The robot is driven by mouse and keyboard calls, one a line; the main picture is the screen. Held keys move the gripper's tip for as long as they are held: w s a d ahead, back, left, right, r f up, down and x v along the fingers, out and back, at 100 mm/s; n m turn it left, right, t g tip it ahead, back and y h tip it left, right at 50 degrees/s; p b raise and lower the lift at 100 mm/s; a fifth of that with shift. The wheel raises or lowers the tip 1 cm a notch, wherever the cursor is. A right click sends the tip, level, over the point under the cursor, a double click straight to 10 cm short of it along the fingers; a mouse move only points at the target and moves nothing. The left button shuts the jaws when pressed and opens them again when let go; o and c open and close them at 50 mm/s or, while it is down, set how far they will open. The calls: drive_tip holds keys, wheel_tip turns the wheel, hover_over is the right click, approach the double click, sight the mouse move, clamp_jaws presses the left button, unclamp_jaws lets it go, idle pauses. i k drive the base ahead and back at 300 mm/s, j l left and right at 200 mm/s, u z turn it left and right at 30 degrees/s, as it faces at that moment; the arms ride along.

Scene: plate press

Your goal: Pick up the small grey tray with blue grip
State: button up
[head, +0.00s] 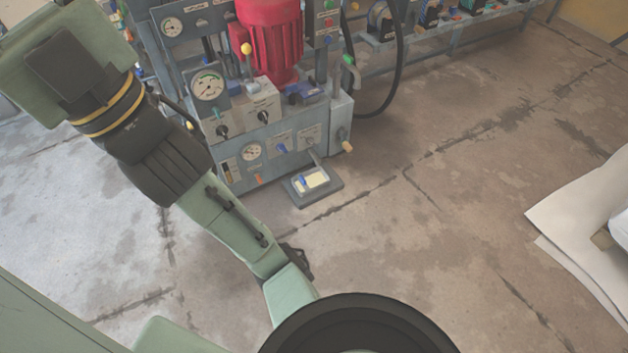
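A small light tray with a pale yellowish inside and a blue piece at its left end (313,179) rests on a dark grey flat plate (328,192). The plate juts out low at the front of the press, just above the floor. A second blue-and-grey item (305,93) lies on the press top, too small to make out well. My arm comes from the upper left and runs down left of the tray. A dark part that looks like my gripper (296,262) shows partly behind a green link, below the tray and apart from it. Its fingers are hidden.
The grey-blue press (275,150) with gauges, knobs and a red motor (272,40) stands behind the tray. A black hose (398,70) loops at its right. A bench (440,38) stands at the back. White sheets (580,225) lie at the right. The floor between is clear.

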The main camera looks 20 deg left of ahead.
sight(311, 179)
drive_tip(key=i+j, duration=0.1)
drive_tip(key=j, duration=0.35)
drive_tip(key=i+j, duration=0.15)
drive_tip(key=j, duration=0.3)
drive_tip(key=i+j, duration=0.1)
drive_tip(key=j, duration=0.35)
drive_tip(key=i+j, duration=0.1)
drive_tip(key=j, duration=0.4)
drive_tip(key=i, duration=0.95)
drive_tip(key=z, duration=0.05)
